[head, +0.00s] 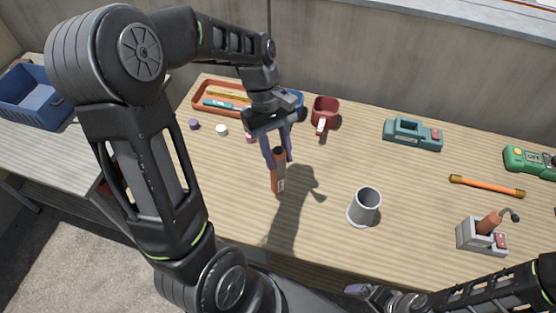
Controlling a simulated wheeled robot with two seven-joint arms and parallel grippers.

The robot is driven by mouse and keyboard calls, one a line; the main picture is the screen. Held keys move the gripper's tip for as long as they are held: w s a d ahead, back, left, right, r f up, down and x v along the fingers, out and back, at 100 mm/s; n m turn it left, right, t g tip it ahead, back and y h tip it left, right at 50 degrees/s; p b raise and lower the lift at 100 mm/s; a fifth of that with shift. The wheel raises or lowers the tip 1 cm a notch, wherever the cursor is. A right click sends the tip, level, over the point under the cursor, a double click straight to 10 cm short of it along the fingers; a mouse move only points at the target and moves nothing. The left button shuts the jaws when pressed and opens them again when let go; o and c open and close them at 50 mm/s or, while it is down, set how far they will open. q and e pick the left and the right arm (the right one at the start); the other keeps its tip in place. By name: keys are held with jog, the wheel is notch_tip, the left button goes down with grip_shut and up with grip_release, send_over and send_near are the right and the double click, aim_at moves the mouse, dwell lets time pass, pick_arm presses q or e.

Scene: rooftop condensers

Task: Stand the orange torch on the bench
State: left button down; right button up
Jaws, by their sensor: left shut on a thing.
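The orange torch (278,173) hangs upright, or close to it, over the middle of the wooden bench (235,170). My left gripper (276,153) points down and is shut on the torch's upper part. A pale label shows near the torch's lower end. I cannot tell whether that end touches the bench. My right gripper (370,291) is low at the bottom edge, partly cut off, away from the torch; its jaws are not clear.
A grey cup (364,207) stands right of the torch. Teal (413,135) and grey devices (481,236) and an orange-handled rod (487,186) lie right. Small caps lie left.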

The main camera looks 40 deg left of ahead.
pick_arm(q)
notch_tip(320, 180, down, 3)
dwell(0.3)
jog(key=shift+f, duration=0.15)
jog(key=c, duration=1)
grip_release()
notch_tip(320, 180, up, 12)
jog(key=f+p, duration=0.1)
send_over(281, 175)
jog(key=w+a, duration=0.3)
jog(key=a, duration=0.3)
jog(key=shift+s+d+r, duration=0.2)
jog(key=shift+d, duration=0.05)
